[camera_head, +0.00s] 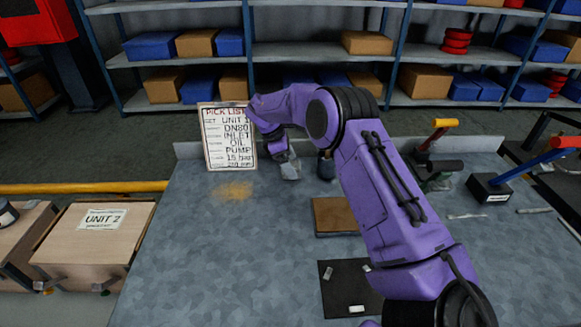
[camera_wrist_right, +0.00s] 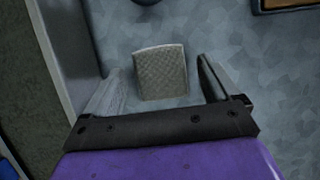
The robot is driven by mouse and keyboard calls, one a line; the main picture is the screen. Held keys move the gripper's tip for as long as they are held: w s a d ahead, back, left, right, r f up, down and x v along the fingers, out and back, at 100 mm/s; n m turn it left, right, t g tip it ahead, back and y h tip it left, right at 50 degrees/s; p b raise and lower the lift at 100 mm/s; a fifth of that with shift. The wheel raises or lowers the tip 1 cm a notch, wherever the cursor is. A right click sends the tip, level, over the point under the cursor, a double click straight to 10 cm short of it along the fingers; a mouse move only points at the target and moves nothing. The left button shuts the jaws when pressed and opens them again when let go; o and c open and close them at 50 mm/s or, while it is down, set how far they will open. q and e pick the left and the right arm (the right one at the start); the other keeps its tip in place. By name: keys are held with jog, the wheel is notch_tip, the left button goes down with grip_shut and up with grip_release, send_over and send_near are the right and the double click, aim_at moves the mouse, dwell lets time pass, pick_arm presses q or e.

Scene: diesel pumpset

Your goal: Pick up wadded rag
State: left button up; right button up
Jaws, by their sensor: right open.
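A grey, woven-looking block-shaped piece, which looks like the wadded rag (camera_wrist_right: 160,70), lies on the bench in the right wrist view. My right gripper (camera_wrist_right: 158,84) is open, with one finger on each side of the rag. A gap shows on both sides, so the fingers do not touch it. In the head view my right arm reaches across the bench, and its gripper (camera_head: 287,163) points down near the back edge beside the pick list. There I cannot clearly separate the small grey rag from the fingers. My left gripper is out of view.
The pick list board (camera_head: 226,137) stands left of the gripper. A dark round object (camera_head: 326,166) stands close to its right. A brown board (camera_head: 334,215) and a black mat (camera_head: 345,286) lie nearer. The bench's raised back edge (camera_wrist_right: 70,45) runs close beside the gripper. The left bench top is mostly clear.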

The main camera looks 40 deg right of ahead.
jog(key=shift+x, duration=0.75)
jog(key=c, duration=1)
jog(key=shift+r, duration=0.15)
jog(key=shift+c, duration=0.2)
jog(key=shift+w+r+b, duration=0.1)
jog(key=shift+r+b, duration=0.15)
jog(key=shift+b, duration=0.05)
jog(key=s+a+r+b, duration=0.4)
jog(key=a+r+b, duration=0.1)
jog(key=a+r, duration=0.7)
jog(key=shift+a, duration=0.8)
